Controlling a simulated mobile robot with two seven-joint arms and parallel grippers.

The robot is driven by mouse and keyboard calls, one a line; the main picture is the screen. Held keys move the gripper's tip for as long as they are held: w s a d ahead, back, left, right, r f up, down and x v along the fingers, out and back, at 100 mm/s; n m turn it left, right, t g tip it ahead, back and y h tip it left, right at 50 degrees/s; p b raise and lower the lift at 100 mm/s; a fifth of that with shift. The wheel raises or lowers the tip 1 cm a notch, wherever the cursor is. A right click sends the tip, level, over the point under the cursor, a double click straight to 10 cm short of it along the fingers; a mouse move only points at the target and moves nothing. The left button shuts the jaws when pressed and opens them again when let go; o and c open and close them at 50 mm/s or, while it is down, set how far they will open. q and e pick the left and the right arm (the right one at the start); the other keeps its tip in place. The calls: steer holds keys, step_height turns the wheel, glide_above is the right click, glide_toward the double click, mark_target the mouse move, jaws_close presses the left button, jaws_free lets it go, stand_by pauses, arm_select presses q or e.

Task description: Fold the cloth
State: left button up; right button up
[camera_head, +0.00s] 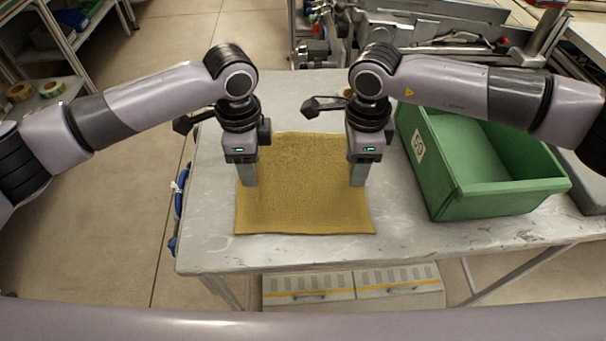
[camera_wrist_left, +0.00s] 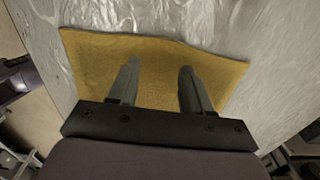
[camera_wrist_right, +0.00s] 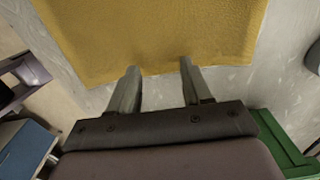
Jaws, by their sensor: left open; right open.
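A yellow cloth (camera_head: 300,205) lies spread out on the grey table, roughly square. My left gripper (camera_head: 249,184) is open and empty over the cloth's left side. In the left wrist view the cloth (camera_wrist_left: 155,62) lies beneath the two parted fingers (camera_wrist_left: 158,80). My right gripper (camera_head: 358,184) is open and empty at the cloth's right side. In the right wrist view its parted fingers (camera_wrist_right: 158,75) point at an edge of the cloth (camera_wrist_right: 150,35). I cannot tell whether the fingertips touch the cloth.
A green crate (camera_head: 480,208) stands on the table to the right of the cloth. The grey table top (camera_head: 300,248) is bare in front of the cloth. Metal equipment (camera_head: 450,60) stands behind the table. A blue item (camera_head: 178,200) hangs at the table's left edge.

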arm_select(q)
steer(key=shift+f, duration=0.7)
arm_select(e)
steer(key=shift+f, duration=0.7)
arm_select(q)
steer(key=shift+f, duration=0.1)
arm_select(e)
steer(key=shift+f, duration=0.1)
steer(key=shift+f, duration=0.1)
arm_select(q)
jaws_close()
arm_select(e)
jaws_close()
